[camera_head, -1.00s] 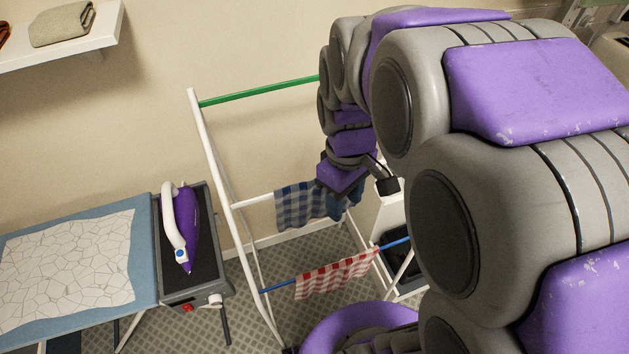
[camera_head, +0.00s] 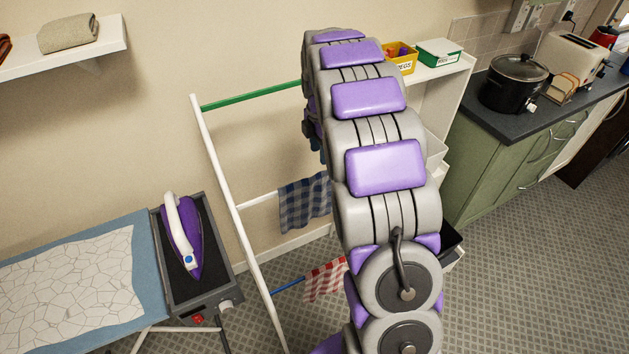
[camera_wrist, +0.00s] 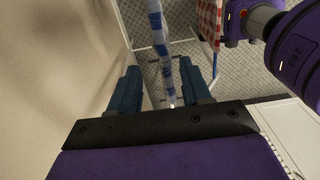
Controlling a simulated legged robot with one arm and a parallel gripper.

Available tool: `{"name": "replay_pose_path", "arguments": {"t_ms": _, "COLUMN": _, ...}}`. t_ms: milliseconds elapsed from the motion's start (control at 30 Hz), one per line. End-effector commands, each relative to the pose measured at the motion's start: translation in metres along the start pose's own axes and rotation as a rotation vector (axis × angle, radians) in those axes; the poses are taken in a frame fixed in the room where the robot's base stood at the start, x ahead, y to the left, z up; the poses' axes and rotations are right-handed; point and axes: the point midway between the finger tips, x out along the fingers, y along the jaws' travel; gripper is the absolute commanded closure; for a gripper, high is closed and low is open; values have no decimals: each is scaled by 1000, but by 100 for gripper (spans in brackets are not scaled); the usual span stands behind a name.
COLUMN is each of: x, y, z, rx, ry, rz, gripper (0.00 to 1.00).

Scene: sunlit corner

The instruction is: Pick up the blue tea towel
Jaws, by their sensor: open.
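The blue-and-white checked tea towel (camera_head: 304,203) hangs over the white middle rail of the drying rack (camera_head: 226,200). My arm hides its right side in the head view. In the wrist view the towel (camera_wrist: 159,32) shows nearly edge-on as narrow strips, between the two teal fingers in the picture. My gripper (camera_wrist: 160,80) is open, with a wide gap between its fingers and nothing clamped. In the head view most of the gripper is behind my arm, above the towel's height. I cannot tell how far the fingertips are from the cloth.
A red-and-white checked cloth (camera_head: 325,281) hangs on the lower blue rail. The rack's green top rail (camera_head: 250,96) runs near my arm. An iron (camera_head: 182,235) stands by the ironing board (camera_head: 70,275) at left. A white shelf unit (camera_head: 433,100) is behind my arm.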

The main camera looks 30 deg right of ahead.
Motion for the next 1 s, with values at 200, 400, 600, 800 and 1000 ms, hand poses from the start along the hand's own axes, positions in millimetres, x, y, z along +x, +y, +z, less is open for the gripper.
{"name": "replay_pose_path", "arguments": {"t_ms": 200, "x": 8, "y": 3, "z": 3, "rx": -20, "ry": 1, "rz": 2, "gripper": 52}}
{"name": "replay_pose_path", "arguments": {"t_ms": 400, "x": 25, "y": 3, "z": 3, "rx": -17, "ry": 1, "rz": 0, "gripper": 52}}
{"name": "replay_pose_path", "arguments": {"t_ms": 600, "x": 51, "y": 2, "z": 2, "rx": -16, "ry": 1, "rz": -3, "gripper": 52}}
{"name": "replay_pose_path", "arguments": {"t_ms": 800, "x": 77, "y": 3, "z": 1, "rx": -17, "ry": -1, "rz": 2, "gripper": 52}}
{"name": "replay_pose_path", "arguments": {"t_ms": 1000, "x": 96, "y": 3, "z": 1, "rx": -16, "ry": 1, "rz": 0, "gripper": 52}}
